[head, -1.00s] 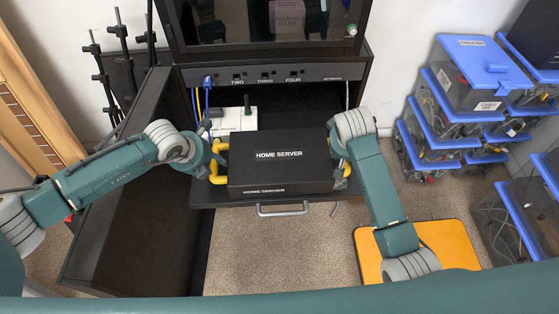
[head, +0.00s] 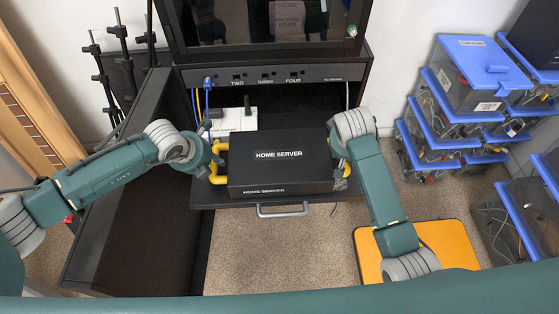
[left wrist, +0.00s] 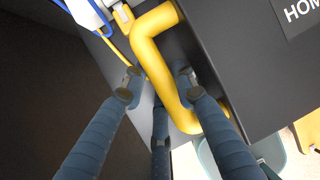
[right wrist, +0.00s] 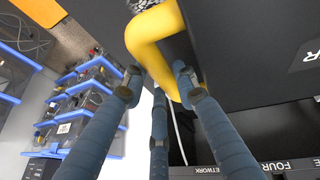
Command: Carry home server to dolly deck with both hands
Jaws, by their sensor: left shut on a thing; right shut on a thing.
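The home server (head: 280,165) is a black box with white HOME SERVER labels and a yellow handle on each side. It sits at the pulled-out shelf (head: 200,195) of the black cabinet; I cannot tell if it is lifted clear. My left gripper (head: 215,163) is shut on the left yellow handle (left wrist: 160,60), its fingers on both sides of the bar. My right gripper (head: 343,168) is shut on the right yellow handle (right wrist: 155,40), largely hidden by my arm in the head view. The orange-topped dolly deck (head: 450,240) lies on the floor at the lower right.
Stacked clear bins with blue lids (head: 475,70) stand at the right. A white box (head: 232,120) with cables sits behind the server. A silver drawer handle (head: 282,210) is below it. Carpet between cabinet and dolly (head: 290,255) is clear.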

